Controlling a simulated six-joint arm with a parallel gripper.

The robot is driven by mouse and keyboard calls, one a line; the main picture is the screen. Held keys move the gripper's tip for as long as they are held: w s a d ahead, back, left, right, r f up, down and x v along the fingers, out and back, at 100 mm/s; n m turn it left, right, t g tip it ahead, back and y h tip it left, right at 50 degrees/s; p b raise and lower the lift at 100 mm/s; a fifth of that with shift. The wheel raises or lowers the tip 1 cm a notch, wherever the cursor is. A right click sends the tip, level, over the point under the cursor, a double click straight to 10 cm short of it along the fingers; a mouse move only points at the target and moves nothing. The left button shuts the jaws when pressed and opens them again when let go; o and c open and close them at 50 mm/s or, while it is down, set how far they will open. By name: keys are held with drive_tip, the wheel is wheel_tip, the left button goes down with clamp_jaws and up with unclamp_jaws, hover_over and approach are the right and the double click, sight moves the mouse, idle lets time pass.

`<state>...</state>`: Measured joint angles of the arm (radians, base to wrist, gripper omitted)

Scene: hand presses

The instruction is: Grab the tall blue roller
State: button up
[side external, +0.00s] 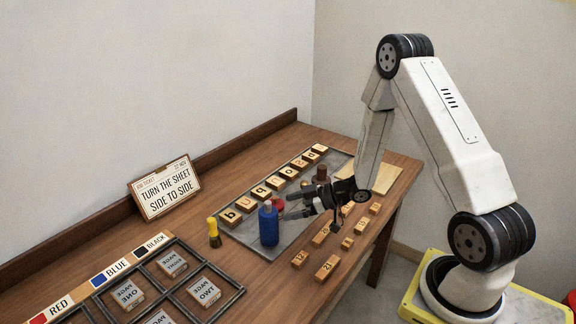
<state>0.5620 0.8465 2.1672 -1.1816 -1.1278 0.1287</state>
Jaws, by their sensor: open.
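A row of lettered wooden blocks (247,204) lies along the grey tray (285,243). A yellow-topped dark bottle (213,232) stands left of the roller. Numbered blocks (327,267) lie in front. A divided frame (222,308) holds page blocks at lower left. A sign (164,188) stands behind.

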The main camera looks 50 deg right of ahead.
sight(274, 211)
drive_tip(key=shift+x, duration=1.05)
drive_tip(key=shift+x, duration=2.55)
drive_tip(key=shift+f, duration=0.1)
drive_tip(key=shift+c, duration=0.2)
clamp_jaws()
